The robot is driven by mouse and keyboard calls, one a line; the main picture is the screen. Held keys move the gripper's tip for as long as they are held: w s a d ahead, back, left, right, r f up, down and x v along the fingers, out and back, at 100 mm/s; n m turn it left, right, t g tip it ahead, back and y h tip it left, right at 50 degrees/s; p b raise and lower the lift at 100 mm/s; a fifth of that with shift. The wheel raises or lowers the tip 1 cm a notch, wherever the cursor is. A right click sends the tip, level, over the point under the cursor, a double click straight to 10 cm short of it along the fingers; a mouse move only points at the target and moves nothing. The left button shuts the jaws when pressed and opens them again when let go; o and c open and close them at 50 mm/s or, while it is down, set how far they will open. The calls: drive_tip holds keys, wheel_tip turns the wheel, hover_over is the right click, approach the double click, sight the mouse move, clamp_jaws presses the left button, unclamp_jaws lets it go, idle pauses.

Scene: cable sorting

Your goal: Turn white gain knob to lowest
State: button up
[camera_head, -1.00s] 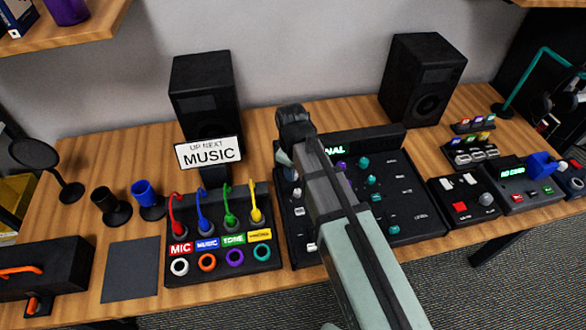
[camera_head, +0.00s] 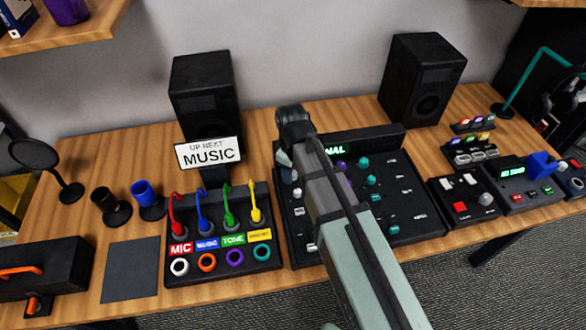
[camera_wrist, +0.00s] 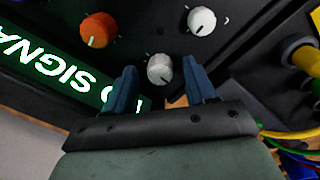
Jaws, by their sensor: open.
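In the wrist view, a pale grey-white knob (camera_wrist: 159,68) stands on the black mixer panel (camera_wrist: 240,65), between the two blue fingers of my gripper (camera_wrist: 159,64). The fingers are apart, one on each side of the knob, and I see a gap on both sides. A brighter white knob (camera_wrist: 201,20) with a dark pointer mark sits further up to the right. No label shows which one is the gain knob. In the head view, my arm covers much of the mixer (camera_head: 400,205), and my gripper is mostly hidden behind my wrist.
An orange knob (camera_wrist: 99,29) and a green "NO SIGNAL" display (camera_wrist: 60,68) lie near my left finger. Yellow cable parts (camera_wrist: 303,57) are at the right. The patch box (camera_head: 220,272) with several coloured cables and a "MUSIC" sign (camera_head: 209,154) stand left of the mixer.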

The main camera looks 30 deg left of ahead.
drive_tip(key=shift+r, duration=0.15)
wheel_tip(320, 180, up, 14)
drive_tip(key=shift+s+f, duration=0.2)
drive_tip(key=shift+s, duration=0.05)
idle(0.4)
idle(0.4)
